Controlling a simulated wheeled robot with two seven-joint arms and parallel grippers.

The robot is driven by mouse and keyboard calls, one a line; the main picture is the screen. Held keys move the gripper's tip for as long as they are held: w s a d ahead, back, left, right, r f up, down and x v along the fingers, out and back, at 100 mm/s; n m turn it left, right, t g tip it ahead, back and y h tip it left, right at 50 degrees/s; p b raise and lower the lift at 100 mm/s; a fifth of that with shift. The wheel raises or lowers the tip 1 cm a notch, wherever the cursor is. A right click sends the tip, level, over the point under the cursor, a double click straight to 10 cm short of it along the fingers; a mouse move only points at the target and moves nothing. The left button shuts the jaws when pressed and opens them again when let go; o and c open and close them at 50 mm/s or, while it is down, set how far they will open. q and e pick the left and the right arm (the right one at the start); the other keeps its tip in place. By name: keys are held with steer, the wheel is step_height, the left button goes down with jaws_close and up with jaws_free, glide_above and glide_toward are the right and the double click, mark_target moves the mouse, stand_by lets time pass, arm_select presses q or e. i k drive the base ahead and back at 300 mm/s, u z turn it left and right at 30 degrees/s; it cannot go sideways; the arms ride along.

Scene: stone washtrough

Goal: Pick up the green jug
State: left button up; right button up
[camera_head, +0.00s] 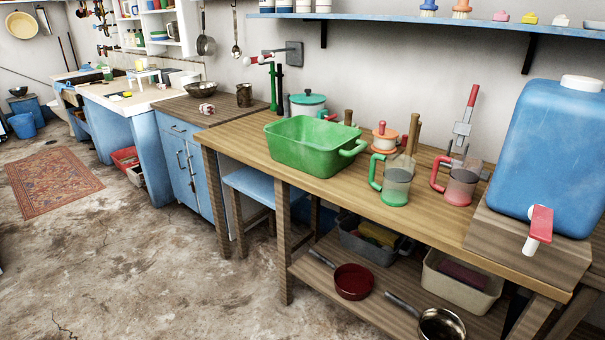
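The green jug (396,184) stands upright on the wooden table, toward its right half. It has a clear grey body, a green base and a green handle on its left side. A similar jug with a red handle and red base (461,184) stands to its right, apart from it. Neither of my grippers shows in the head view.
A green tub (311,148) stands left of the jug on the wooden table (330,187). A blue water container (552,155) with a red tap stands at the right. The table's front strip is clear.

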mark_target(399, 169)
steer(key=u, duration=0.15)
steer(key=i, duration=1.05)
steer(key=z, duration=2)
